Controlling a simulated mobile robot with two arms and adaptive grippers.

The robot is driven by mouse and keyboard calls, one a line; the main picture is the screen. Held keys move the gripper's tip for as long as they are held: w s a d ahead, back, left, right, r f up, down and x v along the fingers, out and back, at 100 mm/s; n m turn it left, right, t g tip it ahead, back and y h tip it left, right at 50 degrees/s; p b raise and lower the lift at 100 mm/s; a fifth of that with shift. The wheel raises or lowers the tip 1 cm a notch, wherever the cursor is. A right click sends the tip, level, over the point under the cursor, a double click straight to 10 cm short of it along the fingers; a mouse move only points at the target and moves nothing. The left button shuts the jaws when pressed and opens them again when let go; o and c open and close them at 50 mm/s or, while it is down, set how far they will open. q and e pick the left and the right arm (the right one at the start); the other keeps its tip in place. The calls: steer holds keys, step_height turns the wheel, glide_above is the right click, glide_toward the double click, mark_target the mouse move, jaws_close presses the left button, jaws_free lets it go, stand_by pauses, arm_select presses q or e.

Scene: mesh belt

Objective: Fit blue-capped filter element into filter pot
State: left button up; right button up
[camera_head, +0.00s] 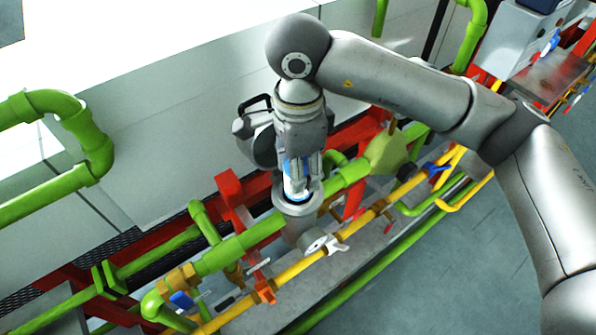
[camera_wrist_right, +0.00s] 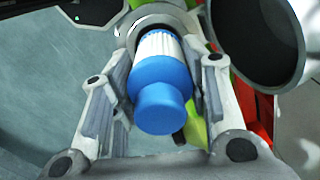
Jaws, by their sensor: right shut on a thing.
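The filter element has a white ribbed body and a blue cap; it shows in the head view (camera_head: 296,183) and, cap toward the camera, in the right wrist view (camera_wrist_right: 160,88). My right gripper (camera_head: 299,172) points down, its fingers on both sides of the element, shut on it. The grey filter pot (camera_head: 298,207) sits on the green pipe directly below. The element's lower end is at the pot's round mouth; how deep it sits I cannot tell. The pot's rim shows behind the element in the wrist view (camera_wrist_right: 150,25). My left gripper is not in view.
A grey rounded part with a black handle (camera_head: 256,138) stands close behind my gripper. Green pipe (camera_head: 238,250), yellow pipe (camera_head: 368,218) with valves, and a red frame (camera_head: 232,190) crowd the pot. Open floor (camera_head: 450,270) lies at the lower right.

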step_height(320, 180, down, 2)
steer(key=shift+p, duration=0.7)
steer(key=shift+f, duration=0.4)
arm_select(q)
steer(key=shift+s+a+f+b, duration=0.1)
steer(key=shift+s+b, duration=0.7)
steer(key=shift+b, duration=0.25)
arm_select(e)
steer(key=shift+f, duration=0.65)
steer(key=o, duration=1.1)
steer(key=shift+c, duration=0.2)
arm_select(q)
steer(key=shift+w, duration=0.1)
arm_select(e)
steer(key=shift+r, duration=0.1)
